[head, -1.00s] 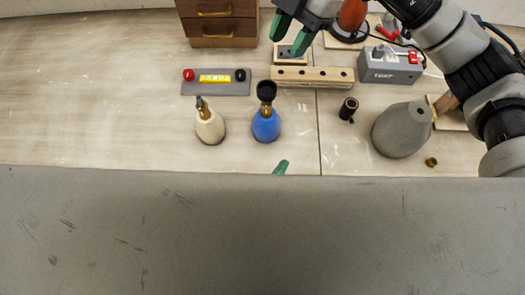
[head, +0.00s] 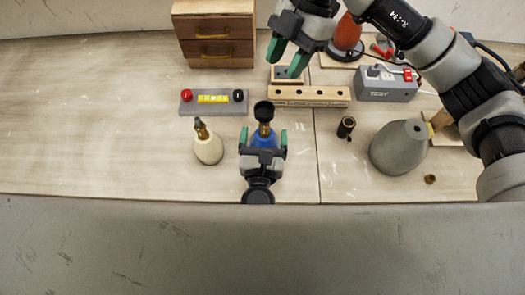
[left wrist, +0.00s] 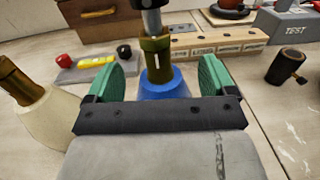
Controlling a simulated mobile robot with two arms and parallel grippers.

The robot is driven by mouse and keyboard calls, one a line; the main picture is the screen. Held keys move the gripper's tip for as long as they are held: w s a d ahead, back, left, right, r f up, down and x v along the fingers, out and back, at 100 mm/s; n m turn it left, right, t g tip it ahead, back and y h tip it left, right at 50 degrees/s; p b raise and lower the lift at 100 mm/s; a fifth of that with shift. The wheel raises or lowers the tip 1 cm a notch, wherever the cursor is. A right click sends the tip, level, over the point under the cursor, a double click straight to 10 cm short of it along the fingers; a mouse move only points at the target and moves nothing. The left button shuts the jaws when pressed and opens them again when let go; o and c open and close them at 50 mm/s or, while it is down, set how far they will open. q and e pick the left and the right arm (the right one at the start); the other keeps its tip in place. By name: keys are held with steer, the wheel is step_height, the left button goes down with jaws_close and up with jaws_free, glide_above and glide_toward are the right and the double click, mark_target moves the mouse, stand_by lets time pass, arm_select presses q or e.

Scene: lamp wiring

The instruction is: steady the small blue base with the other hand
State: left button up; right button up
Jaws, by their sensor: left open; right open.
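The small blue base (head: 264,140) stands upright on the table with a brass socket and a round black part (head: 263,110) on top. It also shows in the left wrist view (left wrist: 165,88). My left gripper (head: 264,141) is open, its green fingers on either side of the blue base. In the left wrist view, gaps show between the fingers and the base, so they appear apart from it. My right gripper (head: 287,58) is open and empty above the small block at the back, its fingers pointing down.
A cream base (head: 208,150) stands just left of my left gripper. A wooden block with holes (head: 309,96) lies behind. A black-brass socket (head: 346,127), a grey shade (head: 398,147) and a grey test box (head: 387,86) are to the right. The left of the table is clear.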

arm_select(q)
steer(key=shift+w, duration=0.7)
steer(key=c, duration=1.4)
steer(key=o, duration=0.7)
steer(key=c, duration=0.4)
steer(key=shift+o, duration=0.2)
arm_select(e)
steer(key=shift+o, duration=0.3)
